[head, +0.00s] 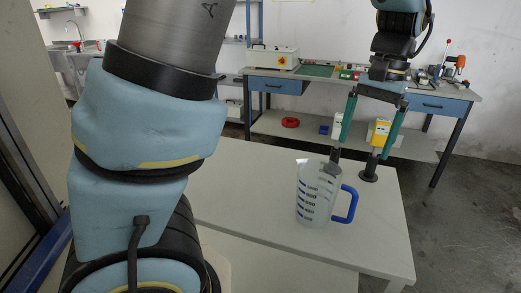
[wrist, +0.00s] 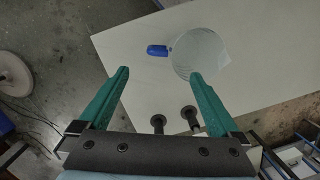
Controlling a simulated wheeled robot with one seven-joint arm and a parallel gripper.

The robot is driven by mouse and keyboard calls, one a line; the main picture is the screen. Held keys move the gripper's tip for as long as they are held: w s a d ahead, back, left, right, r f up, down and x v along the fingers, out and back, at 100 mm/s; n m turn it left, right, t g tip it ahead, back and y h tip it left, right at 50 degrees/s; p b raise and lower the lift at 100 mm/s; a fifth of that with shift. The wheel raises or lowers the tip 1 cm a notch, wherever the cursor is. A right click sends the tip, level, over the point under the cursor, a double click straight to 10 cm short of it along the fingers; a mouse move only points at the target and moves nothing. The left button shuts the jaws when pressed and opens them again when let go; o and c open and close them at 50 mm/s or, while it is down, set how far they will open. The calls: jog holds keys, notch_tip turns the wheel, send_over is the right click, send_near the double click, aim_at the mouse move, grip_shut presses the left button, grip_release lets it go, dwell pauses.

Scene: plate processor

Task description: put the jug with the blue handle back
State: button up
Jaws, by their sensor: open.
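The jug (head: 312,198) is clear with dark measuring marks and stands upright on a pale table (head: 255,205). Its blue handle (head: 349,206) points right in the head view. In the wrist view the jug (wrist: 200,53) is seen from above, near the right fingertip in the picture, and its blue handle (wrist: 157,50) lies between the lines of the two fingers. My gripper (head: 364,150) points down with green fingers spread and nothing between them. It is above and behind the jug in the head view, apart from the handle. The fingers also show in the wrist view (wrist: 159,73).
Two dark posts with round bases stand behind the jug; one (head: 369,173) is clear of it, the other partly hidden. A workbench (head: 350,85) with tools stands at the back. The table is bare left of the jug.

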jog(key=w+a+f+n+h, duration=0.1)
jog(key=w+a+f+n, duration=0.1)
jog(key=w+a, duration=0.35)
jog(key=w+a+f+n, duration=0.2)
jog(key=a, duration=0.7)
jog(key=s+a+f+n+t, duration=0.1)
jog(key=a+f+n, duration=0.1)
jog(key=a, duration=0.7)
jog(key=s+a+f+n+t, duration=0.1)
jog(key=a+f+n, duration=0.1)
jog(key=a, duration=0.6)
jog(key=shift+a+f+t+h, duration=0.15)
jog(key=shift+a+t+h, duration=0.15)
jog(key=shift+a+h, duration=0.1)
jog(key=shift+w, duration=0.1)
